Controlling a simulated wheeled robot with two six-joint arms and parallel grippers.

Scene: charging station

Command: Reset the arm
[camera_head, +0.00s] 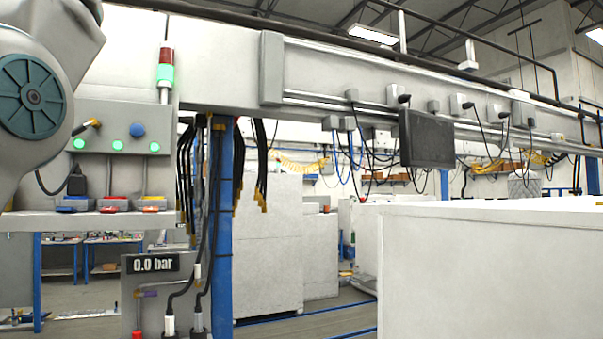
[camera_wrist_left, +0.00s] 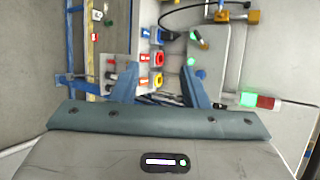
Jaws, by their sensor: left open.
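My left gripper (camera_wrist_left: 160,72) shows in the left wrist view with two blue fingers spread apart. It is open, and nothing shows held between the fingers. Beyond the fingers is the station's shelf with red and orange items (camera_wrist_left: 157,80); the gripper's exact distance from them cannot be told. In the head view a grey link of my left arm with a teal round cap fills the upper left edge, in front of the charging station panel (camera_head: 110,112). My left gripper is outside the head view. My right arm and gripper show in neither view.
The station shelf (camera_head: 30,220) carries small blue, red and orange items (camera_head: 113,203). A red and green signal light (camera_head: 166,68) stands above it. A pressure display (camera_head: 157,263) reads 0.0 bar. Cables (camera_head: 192,165) hang beside a blue post (camera_head: 221,240). A white cabinet (camera_head: 480,270) fills the lower right.

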